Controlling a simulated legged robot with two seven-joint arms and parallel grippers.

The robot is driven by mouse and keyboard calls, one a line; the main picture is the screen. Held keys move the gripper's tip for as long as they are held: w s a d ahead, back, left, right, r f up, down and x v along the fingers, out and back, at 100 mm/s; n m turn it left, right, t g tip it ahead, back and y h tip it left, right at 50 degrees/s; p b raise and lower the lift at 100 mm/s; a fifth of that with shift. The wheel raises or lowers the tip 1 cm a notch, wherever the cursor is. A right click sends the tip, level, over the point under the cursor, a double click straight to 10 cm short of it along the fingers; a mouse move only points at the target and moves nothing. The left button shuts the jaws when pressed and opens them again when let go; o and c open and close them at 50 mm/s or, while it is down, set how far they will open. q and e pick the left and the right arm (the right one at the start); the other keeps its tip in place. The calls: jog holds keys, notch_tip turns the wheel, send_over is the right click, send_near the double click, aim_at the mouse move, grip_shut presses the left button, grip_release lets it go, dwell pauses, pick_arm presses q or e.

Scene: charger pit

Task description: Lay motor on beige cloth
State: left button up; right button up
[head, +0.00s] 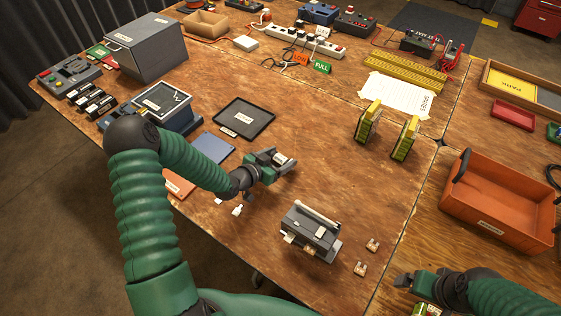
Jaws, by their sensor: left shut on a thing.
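My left gripper (280,165) is above the wooden table, left of the grey device. It is shut on a small whitish and dark thing (281,158), which looks like the motor; the fingers hide part of it. No cloth that is clearly beige shows. Flat pads lie near my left arm: a blue one (213,146) and an orange one (180,186), the latter partly hidden by the arm. My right gripper (412,290) is low at the right, near a yellow-green item (424,309) at the bottom edge; its jaws are unclear.
A grey device (311,232) stands at front centre, with small clear parts (372,245) beside it. Two yellow-black upright blocks (368,122) stand behind. A black tray (244,118) lies behind the gripper. An orange bin (497,205) is at right. The table's middle is clear.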

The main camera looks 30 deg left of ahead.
pick_arm(q)
jog(key=shift+a, duration=0.5)
jog(key=c, duration=0.7)
jog(key=shift+c, duration=1)
jog(key=shift+d, duration=0.15)
